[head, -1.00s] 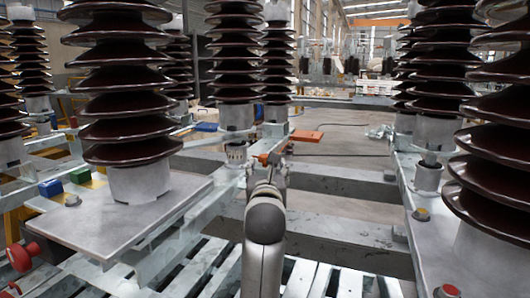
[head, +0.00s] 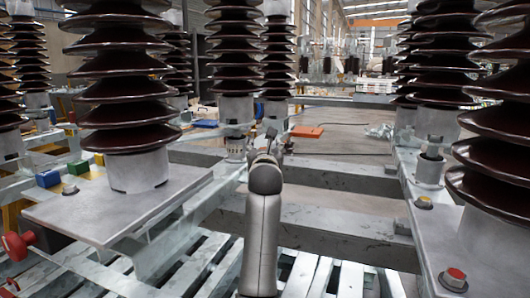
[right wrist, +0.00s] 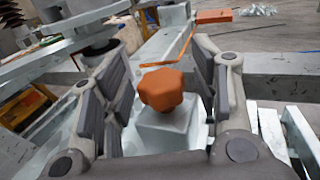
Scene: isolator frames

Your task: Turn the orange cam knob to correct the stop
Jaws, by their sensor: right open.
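The orange cam knob (right wrist: 161,88) is lobed and sits on a pale grey block (right wrist: 168,132) in the right wrist view. My right gripper (right wrist: 158,80) is open, with one finger on each side of the knob and visible gaps between pads and knob. In the head view the right gripper (head: 268,142) is at the far end of my arm, beside the steel frame, and the knob is hidden behind it. A thin bent orange strip (right wrist: 176,52) lies just beyond the knob; I cannot tell whether it is the stop. My left gripper is not in view.
Tall brown ribbed insulators (head: 125,85) stand on steel frames at both sides. A steel crossbeam (head: 335,188) runs right of my arm. An orange flat object (head: 307,131) lies beyond. Blue (head: 48,178) and green (head: 78,167) blocks sit at left.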

